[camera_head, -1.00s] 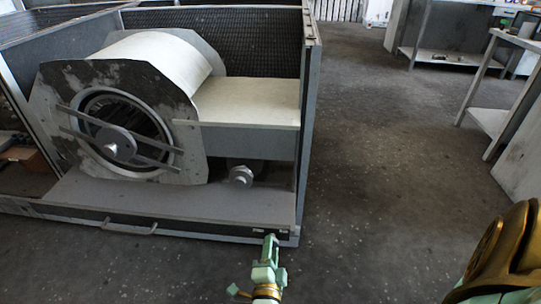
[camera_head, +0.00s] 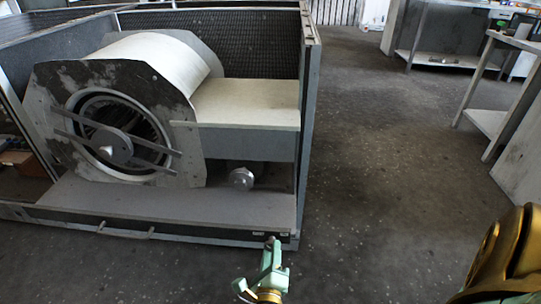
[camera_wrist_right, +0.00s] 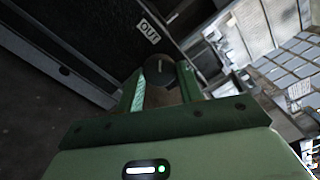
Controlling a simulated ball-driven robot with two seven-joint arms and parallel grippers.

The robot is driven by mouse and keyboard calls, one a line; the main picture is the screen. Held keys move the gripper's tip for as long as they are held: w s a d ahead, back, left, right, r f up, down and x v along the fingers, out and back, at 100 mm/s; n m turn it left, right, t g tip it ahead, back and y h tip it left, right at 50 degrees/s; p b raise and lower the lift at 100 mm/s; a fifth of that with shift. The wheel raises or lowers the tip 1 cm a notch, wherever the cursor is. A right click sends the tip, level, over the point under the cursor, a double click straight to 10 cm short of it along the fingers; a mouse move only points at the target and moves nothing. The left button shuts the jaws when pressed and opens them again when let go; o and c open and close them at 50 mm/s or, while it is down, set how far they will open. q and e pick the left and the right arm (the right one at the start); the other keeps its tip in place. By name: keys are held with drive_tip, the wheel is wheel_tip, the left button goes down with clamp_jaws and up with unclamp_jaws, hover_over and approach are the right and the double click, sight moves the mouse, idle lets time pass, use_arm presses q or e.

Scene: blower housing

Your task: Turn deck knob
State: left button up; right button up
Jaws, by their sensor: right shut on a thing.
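The blower housing's deck (camera_head: 180,205) is a low grey base with a dark front edge. My right gripper (camera_head: 272,243) is at the right end of that front edge. In the wrist view, a dark round knob (camera_wrist_right: 160,72) sits between the two green fingers of my right gripper (camera_wrist_right: 162,84), beside a white "OUT" label (camera_wrist_right: 149,31). The gripper is shut on the knob. In the head view the knob is hidden by the gripper. My left gripper is in neither view.
The blower drum (camera_head: 110,130) and a light-topped duct (camera_head: 246,103) stand on the deck inside a grey frame. A silver round fitting (camera_head: 241,178) sits below the duct. A handle (camera_head: 125,232) is on the front edge. Open floor lies right, before a shelf table (camera_head: 490,122).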

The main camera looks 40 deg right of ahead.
drive_tip(key=shift+f+m, duration=0.15)
drive_tip(key=shift+m, duration=0.25)
drive_tip(key=shift+s, duration=0.1)
drive_tip(key=o, duration=1)
